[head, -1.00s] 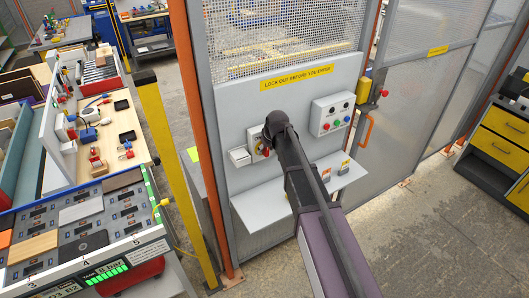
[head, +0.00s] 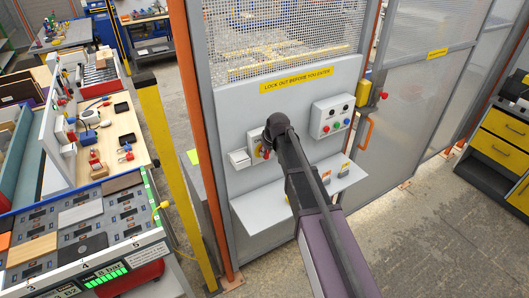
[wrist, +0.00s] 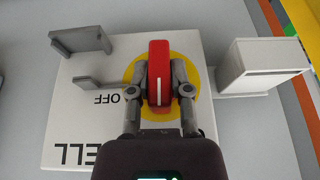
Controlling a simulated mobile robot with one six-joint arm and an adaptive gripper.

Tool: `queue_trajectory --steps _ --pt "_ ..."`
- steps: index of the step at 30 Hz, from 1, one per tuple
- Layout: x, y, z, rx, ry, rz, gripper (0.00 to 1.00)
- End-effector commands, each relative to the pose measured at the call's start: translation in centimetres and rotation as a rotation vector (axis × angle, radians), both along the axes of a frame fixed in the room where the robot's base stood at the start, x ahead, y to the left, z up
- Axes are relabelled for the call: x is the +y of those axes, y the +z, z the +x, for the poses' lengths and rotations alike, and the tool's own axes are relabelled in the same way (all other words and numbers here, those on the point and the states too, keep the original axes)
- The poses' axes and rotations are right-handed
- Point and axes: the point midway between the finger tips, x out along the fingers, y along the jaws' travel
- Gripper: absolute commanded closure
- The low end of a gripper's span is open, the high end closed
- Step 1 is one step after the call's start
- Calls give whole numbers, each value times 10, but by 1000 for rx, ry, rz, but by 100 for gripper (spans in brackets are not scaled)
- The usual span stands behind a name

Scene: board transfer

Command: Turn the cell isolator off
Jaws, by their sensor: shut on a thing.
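In the wrist view the cell isolator is a white plate (wrist: 85,130) with a yellow disc (wrist: 133,68) and a red handle (wrist: 159,60). A white line marks the handle, which stands upright in this view. The word OFF shows upside down to the left of the disc. My gripper (wrist: 160,78) is shut on the red handle, one finger on each side. In the head view my gripper (head: 267,149) is at the isolator (head: 254,146) on the grey panel and hides most of it.
A grey bracket (wrist: 82,42) and a white box (wrist: 262,68) flank the handle. In the head view a button box (head: 332,115) is to the right, a shelf (head: 262,207) juts out below, and a yellow post (head: 170,165) stands left.

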Motion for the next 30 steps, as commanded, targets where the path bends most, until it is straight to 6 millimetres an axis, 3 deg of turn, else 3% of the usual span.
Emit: queue_trajectory --steps 11,30 --pt "-1 -3 0 101 2 147 100" --pt "-3 -10 2 427 4 628 100"
